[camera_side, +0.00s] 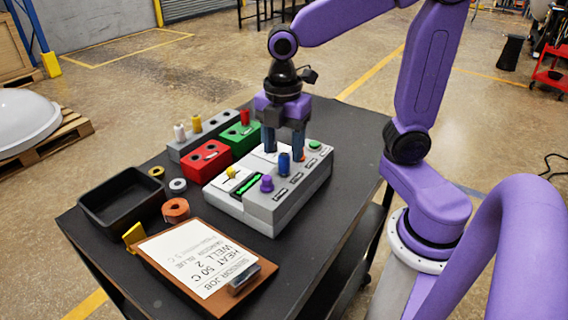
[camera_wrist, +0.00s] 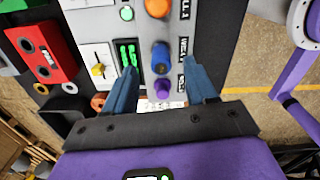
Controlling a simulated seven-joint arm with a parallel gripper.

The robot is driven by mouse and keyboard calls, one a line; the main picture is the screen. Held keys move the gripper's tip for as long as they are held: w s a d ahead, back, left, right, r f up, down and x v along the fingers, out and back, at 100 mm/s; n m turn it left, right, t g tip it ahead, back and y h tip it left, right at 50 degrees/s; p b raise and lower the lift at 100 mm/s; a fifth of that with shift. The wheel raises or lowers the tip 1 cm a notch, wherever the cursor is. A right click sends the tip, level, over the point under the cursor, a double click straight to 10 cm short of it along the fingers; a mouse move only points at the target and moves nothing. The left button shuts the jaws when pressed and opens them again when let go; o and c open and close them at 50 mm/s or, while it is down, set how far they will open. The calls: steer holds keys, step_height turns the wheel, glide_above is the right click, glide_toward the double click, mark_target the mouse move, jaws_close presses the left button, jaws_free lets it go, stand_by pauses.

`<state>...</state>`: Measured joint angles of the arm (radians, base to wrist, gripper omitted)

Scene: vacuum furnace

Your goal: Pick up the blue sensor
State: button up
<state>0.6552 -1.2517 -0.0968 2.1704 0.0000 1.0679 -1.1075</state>
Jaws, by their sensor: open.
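The blue sensor (camera_side: 284,163) stands upright in the middle well of the grey and white furnace block (camera_side: 277,217). It also shows in the wrist view (camera_wrist: 161,58), between an orange sensor (camera_wrist: 157,7) and a purple sensor (camera_wrist: 163,87) in the same row. My gripper (camera_side: 284,153) is open and points down, with its blue fingers above the block near the blue sensor. In the wrist view my gripper (camera_wrist: 161,66) has one finger on each side of the blue sensor, with visible gaps. I cannot tell whether the fingertips reach down to its height.
On the block are a yellow knob (camera_side: 232,171) and a green button (camera_side: 315,145). Red (camera_side: 207,163) and green (camera_side: 240,138) socket boxes stand behind left. A black tray (camera_side: 122,198), tape rolls (camera_side: 176,209) and a clipboard (camera_side: 205,262) lie left and in front.

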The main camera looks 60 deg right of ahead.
mark_target(283, 154)
step_height(283, 154, down, 4)
steer(key=shift+s+f, duration=0.1)
jaws_close()
stand_by(0.4)
